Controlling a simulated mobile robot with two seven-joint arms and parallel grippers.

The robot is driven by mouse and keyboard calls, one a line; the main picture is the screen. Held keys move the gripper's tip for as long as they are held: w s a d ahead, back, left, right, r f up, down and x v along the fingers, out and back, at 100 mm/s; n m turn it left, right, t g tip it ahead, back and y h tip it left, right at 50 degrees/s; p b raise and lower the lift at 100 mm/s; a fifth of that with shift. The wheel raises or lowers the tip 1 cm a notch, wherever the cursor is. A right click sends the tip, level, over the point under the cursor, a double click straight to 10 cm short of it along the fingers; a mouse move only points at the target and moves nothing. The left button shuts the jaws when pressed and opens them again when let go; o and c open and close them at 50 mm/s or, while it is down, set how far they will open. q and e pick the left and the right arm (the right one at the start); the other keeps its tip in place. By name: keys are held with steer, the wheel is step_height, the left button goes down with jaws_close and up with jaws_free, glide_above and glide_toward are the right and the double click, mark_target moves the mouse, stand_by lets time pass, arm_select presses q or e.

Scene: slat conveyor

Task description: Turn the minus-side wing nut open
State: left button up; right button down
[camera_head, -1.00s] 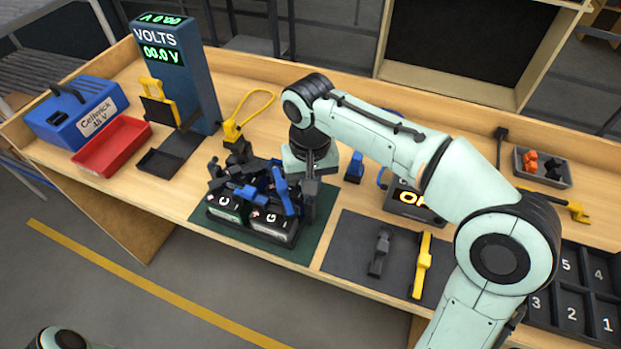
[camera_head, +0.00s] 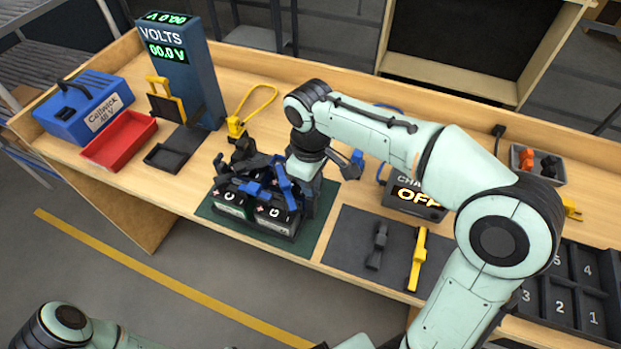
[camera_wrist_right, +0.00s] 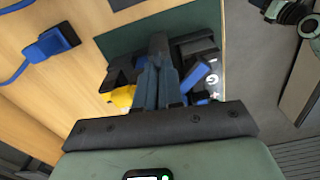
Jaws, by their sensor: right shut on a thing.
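Two dark battery blocks (camera_head: 230,210) with white labels stand side by side on a green mat (camera_head: 315,247). Black and blue clamp parts (camera_head: 253,188) crowd their tops. My right gripper (camera_head: 307,203) points down at the right-hand end of the blocks. In the right wrist view its fingers (camera_wrist_right: 158,75) are close together over the black and blue parts. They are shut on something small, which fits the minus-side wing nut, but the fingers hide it. A yellow part (camera_wrist_right: 122,96) shows beside the fingers, and a blue part (camera_wrist_right: 194,78) on the other side. My left gripper is out of view.
A volt meter column (camera_head: 180,65), red tray (camera_head: 118,142) and blue case (camera_head: 88,108) stand at the left. A grey mat with a yellow tool (camera_head: 417,262) lies right of the green mat. A charger box reading OFF (camera_head: 415,200) stands behind it.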

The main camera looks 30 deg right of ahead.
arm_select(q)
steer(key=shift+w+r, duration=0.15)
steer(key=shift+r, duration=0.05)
arm_select(e)
steer(key=shift+n, duration=0.7)
steer(key=c, duration=1.3)
jaws_free()
steer(key=shift+o, duration=0.2)
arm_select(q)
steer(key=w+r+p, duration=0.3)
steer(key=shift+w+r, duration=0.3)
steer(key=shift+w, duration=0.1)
arm_select(e)
step_height(320, 180, up, 13)
steer(key=shift+r, duration=0.2)
